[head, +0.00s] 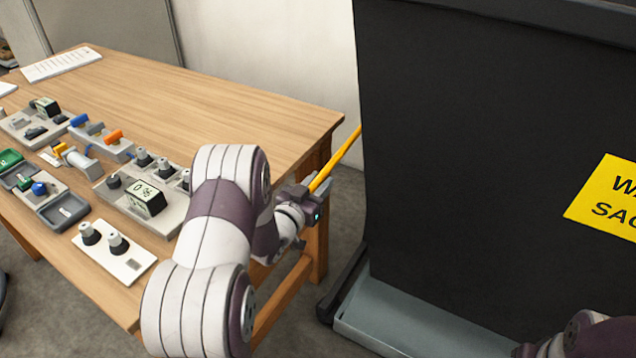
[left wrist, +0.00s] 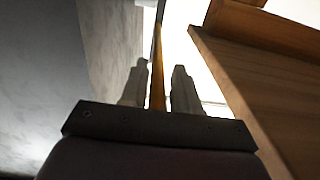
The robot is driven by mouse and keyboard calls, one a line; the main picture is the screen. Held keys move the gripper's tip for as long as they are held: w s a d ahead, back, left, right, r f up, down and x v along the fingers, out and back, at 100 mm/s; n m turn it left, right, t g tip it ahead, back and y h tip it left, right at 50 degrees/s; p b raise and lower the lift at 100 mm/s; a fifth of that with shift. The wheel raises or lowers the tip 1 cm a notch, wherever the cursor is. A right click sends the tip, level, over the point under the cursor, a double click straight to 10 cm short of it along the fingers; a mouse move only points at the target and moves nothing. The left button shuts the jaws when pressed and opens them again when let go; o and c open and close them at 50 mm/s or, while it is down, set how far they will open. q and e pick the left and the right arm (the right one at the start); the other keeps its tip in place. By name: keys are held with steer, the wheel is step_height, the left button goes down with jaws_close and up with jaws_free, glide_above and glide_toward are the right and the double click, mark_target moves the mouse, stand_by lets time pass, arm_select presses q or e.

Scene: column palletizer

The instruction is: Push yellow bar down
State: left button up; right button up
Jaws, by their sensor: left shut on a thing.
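The yellow bar (head: 338,160) is a thin rod in the head view, slanting up and right from my left gripper (head: 315,198) to the edge of the black machine panel. Its far end is hidden behind the panel. In the left wrist view the yellow bar (left wrist: 157,82) runs between the two pale fingers of my left gripper (left wrist: 160,85), which is shut on it. Part of my right arm shows at the bottom right of the head view, but its gripper cannot be seen.
A large black panel (head: 460,150) with a yellow warning sign (head: 608,198) stands to the right of the bar. A wooden table (head: 220,105) with several control boxes is on the left. Grey floor shows in the gap between table and panel.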

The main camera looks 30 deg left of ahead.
arm_select(q)
step_height(320, 180, down, 11)
steer(key=w+b, duration=0.3)
steer(key=b, duration=0.6)
steer(key=shift+f, duration=0.15)
steer(key=o, duration=1)
steer(key=shift+d, duration=0.1)
steer(key=shift+c, duration=0.2)
steer(key=shift+s, duration=0.15)
steer(key=s+a+p, duration=0.1)
steer(key=s+p, duration=0.2)
steer(key=s, duration=0.9)
steer(key=shift+s, duration=0.4)
